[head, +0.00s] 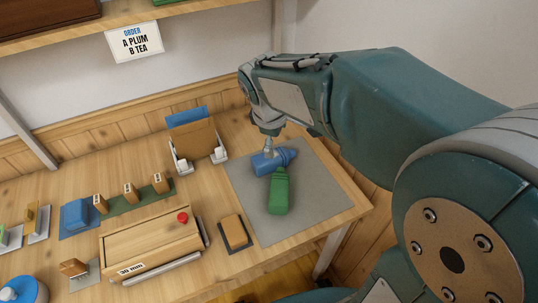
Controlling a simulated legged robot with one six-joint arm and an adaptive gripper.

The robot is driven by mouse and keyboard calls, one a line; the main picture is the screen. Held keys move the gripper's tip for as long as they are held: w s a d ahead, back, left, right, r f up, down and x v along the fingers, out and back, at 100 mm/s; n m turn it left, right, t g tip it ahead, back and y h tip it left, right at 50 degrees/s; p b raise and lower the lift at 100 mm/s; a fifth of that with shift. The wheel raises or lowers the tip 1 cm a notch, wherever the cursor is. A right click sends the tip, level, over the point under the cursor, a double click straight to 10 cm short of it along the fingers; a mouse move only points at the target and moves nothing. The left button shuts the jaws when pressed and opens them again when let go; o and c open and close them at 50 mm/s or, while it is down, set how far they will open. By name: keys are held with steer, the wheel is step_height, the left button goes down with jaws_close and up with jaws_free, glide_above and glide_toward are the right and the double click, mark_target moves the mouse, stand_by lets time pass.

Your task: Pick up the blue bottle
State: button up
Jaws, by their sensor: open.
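The blue bottle (264,164) lies on its side on the grey mat (310,168), near the back of the mat. My gripper (270,147) is directly above the blue bottle, pointing down, and partly overlaps it in the head view. Its jaws are open; the fingertips are small, and I cannot tell whether they touch the bottle. A green bottle (279,193) lies on the mat just in front of the blue one, close to or touching it.
A wooden box (150,240) with a red knob stands left of the mat. A small dark-edged block (235,232) lies between them. A holder with upright boards (194,142) stands behind left. An order sign (134,42) hangs from the shelf. The mat's front is clear.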

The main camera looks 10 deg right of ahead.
steer(key=w+a+f+n+g+h, duration=0.1)
steer(key=w+a+f+n, duration=0.1)
steer(key=w+f+n, duration=0.4)
steer(key=n+h, duration=0.1)
steer(key=n, duration=0.2)
glide_toward(263, 164)
step_height(263, 164, down, 2)
steer(key=w, duration=0.3)
steer(key=shift+g+h, duration=0.3)
steer(key=x, duration=1.1)
steer(key=shift+s+a+f, duration=0.1)
steer(key=shift+f, duration=0.05)
steer(key=c, duration=1)
